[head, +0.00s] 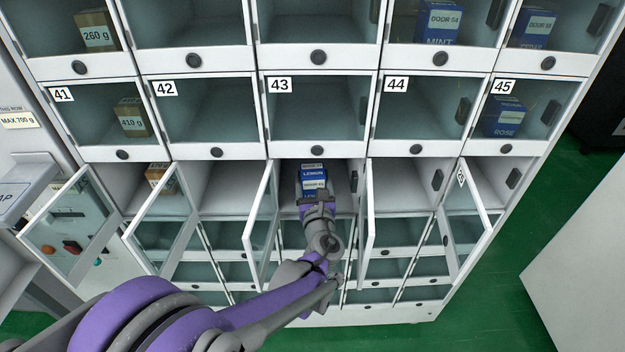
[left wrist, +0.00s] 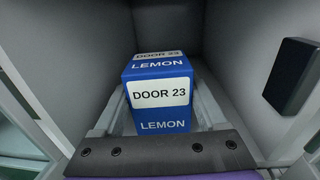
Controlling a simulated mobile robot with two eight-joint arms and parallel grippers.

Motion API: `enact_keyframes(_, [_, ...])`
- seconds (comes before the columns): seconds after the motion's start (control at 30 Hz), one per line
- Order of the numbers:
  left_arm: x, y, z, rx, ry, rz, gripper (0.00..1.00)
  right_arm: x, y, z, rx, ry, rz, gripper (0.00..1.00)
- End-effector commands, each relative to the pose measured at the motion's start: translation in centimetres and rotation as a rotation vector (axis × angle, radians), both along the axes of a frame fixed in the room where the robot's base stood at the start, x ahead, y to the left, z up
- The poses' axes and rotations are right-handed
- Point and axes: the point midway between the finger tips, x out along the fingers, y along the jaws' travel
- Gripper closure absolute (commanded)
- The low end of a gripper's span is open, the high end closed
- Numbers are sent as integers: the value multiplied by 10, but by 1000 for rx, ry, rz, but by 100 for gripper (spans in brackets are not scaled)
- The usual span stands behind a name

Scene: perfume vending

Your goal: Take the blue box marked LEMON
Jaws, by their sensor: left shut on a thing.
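The blue box marked LEMON (head: 313,178) sits in an open compartment below door 43 in the head view. In the left wrist view the box (left wrist: 160,95) carries a white label reading DOOR 23, with LEMON printed above and below it. My left gripper (head: 316,197) reaches into the compartment and is shut on the box, with its fingers along both sides of it. The box's lower front is partly hidden by the gripper. My right gripper is not in view.
Open glass doors stand out on both sides of my arm, one at left (head: 262,225) and one at right (head: 368,222). Other blue boxes (head: 504,118) and brown boxes (head: 133,117) sit behind closed doors. Dark latch (left wrist: 292,76) is on the compartment's right wall. Green floor is free at right.

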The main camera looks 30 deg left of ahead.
Motion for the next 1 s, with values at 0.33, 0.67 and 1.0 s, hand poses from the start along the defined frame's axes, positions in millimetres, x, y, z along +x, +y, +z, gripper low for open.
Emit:
enact_keyframes(0.33, [-2, -1, 48, 1, -1, 0, 88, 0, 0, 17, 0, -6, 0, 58])
enact_keyframes(0.67, [-42, -27, 68, -1, -1, -3, 88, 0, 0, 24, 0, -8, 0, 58])
enact_keyframes(1.0, [-123, -77, 68, -1, -1, -7, 88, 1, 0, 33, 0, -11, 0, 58])
